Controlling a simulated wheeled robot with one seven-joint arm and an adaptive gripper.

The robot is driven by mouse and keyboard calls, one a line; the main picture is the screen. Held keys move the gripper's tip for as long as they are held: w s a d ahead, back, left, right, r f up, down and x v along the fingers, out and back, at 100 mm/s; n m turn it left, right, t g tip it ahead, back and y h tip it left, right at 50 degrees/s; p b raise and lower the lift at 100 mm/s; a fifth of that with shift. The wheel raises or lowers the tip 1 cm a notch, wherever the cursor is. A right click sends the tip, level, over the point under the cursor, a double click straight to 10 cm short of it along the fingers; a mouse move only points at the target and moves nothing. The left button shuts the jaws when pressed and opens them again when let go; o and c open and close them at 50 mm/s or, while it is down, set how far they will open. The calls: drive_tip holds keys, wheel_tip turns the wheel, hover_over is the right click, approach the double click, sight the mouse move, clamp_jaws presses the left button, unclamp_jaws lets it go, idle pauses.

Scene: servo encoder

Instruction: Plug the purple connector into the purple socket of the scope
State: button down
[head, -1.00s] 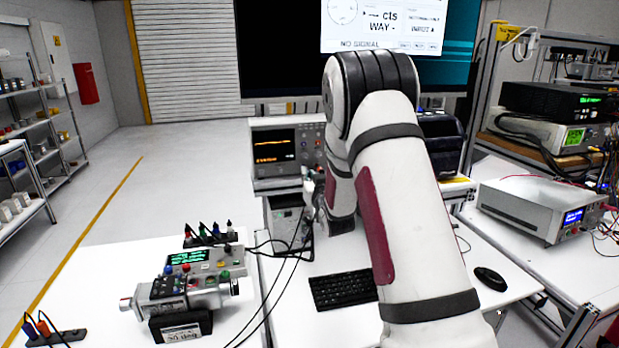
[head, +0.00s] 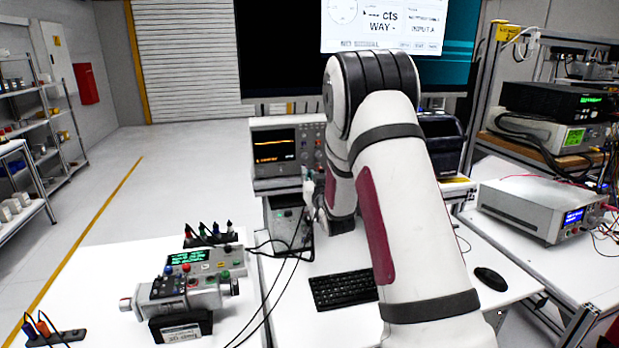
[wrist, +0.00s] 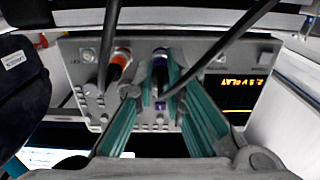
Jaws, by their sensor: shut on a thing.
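The scope (head: 275,180) stands on the bench in the head view, its lit screen facing me. The wrist view shows its front panel (wrist: 215,62) upside down and close. My gripper (wrist: 161,78) has its teal fingers closed around the dark purple connector (wrist: 160,62), just at the panel. A black cable runs from that area. The fingers and cable hide the connector's tip and the purple socket, so I cannot tell whether it is seated. In the head view my gripper (head: 309,188) is small and partly hidden by my arm, in front of the scope's right side.
An orange-ringed plug (wrist: 122,58) with a black cable sits at the panel close beside my fingers. A keyboard (head: 343,291) and mouse (head: 490,278) lie on the bench. Black cables (head: 279,300) run over the bench from the servo device (head: 180,295) at the left.

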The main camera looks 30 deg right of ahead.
drive_tip(key=shift+w+d, duration=0.1)
drive_tip(key=shift+w, duration=0.3)
drive_tip(key=c, duration=1.6)
unclamp_jaws()
drive_tip(key=shift+s, duration=0.1)
